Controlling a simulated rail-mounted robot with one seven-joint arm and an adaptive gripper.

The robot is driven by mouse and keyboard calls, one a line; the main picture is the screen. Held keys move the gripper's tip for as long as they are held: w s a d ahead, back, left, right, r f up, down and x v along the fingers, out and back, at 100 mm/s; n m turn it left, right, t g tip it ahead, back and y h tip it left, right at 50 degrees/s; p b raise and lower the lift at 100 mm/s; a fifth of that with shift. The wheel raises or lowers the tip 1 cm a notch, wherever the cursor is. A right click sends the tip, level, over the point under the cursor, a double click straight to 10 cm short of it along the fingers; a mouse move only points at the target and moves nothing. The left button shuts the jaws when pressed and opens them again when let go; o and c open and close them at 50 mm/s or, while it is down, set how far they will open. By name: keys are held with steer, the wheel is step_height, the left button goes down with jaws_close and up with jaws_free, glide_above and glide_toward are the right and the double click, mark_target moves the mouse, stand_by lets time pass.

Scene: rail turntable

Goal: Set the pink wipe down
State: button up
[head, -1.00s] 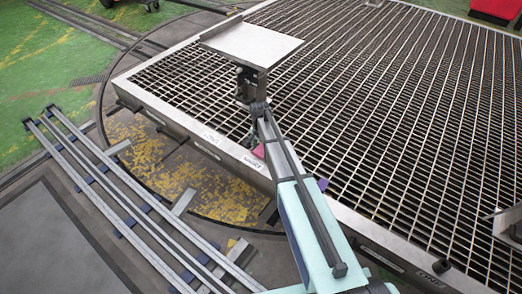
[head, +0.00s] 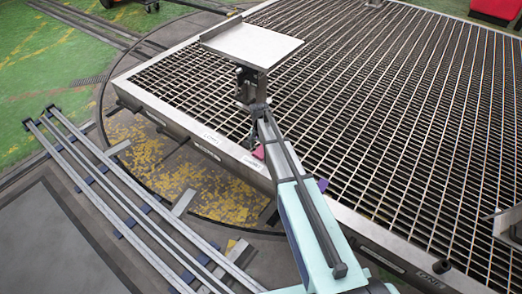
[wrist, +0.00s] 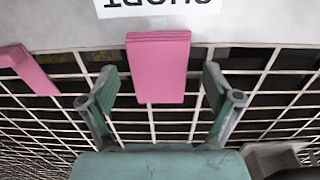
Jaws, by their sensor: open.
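A pink wipe (wrist: 158,70), a flat folded rectangle, lies in the wrist view across the edge of the metal grating and its pale rim. My gripper (wrist: 159,88) is open, with one finger on each side of the wipe and a gap on both sides. A second pink piece (wrist: 32,70) lies farther left on the rim and grating, outside the fingers. In the head view a small pink patch (head: 258,153) shows beside my arm; I cannot tell which piece it is. My arm hides most of that spot.
The grating (head: 400,120) is wide and mostly bare. A white label (wrist: 160,6) is on the rim. Rails (head: 130,205) run along the lower left.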

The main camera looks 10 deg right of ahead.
mark_target(260, 151)
step_height(260, 151, up, 12)
steer(key=p, duration=0.2)
steer(key=shift+w+a+f, duration=0.1)
steer(key=shift+f, duration=0.05)
